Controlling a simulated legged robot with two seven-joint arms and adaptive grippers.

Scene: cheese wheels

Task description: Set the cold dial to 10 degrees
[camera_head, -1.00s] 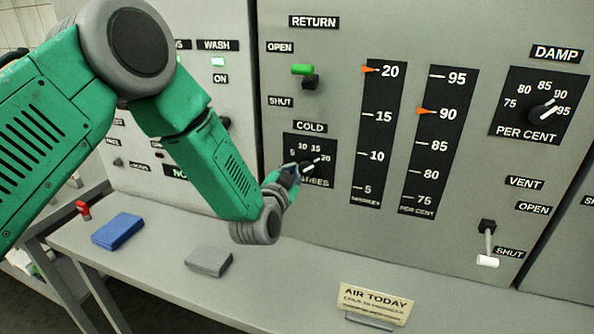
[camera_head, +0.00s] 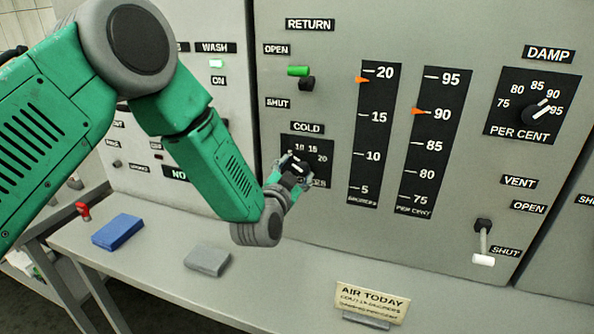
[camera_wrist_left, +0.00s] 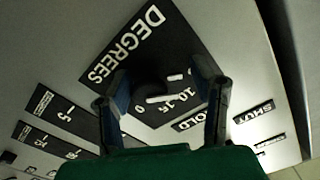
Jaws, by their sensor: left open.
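The cold dial (camera_head: 300,166) is a dark knob with a white pointer on a black plate marked 5, 10, 15 and 20, under the COLD label (camera_head: 307,127). My left gripper (camera_head: 294,170) is at the knob and partly covers the plate's lower left. In the left wrist view its open fingers (camera_wrist_left: 165,100) stand on either side of the knob (camera_wrist_left: 150,88); I cannot tell whether they touch it. The pointer's exact reading is unclear. The degrees scale (camera_head: 374,140) has its orange marker just below 20. My right gripper is out of view.
The percent scale (camera_head: 432,140) and damp dial (camera_head: 541,112) are to the right. The return lever (camera_head: 298,71) is above the cold dial; the vent lever (camera_head: 483,245) is lower right.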

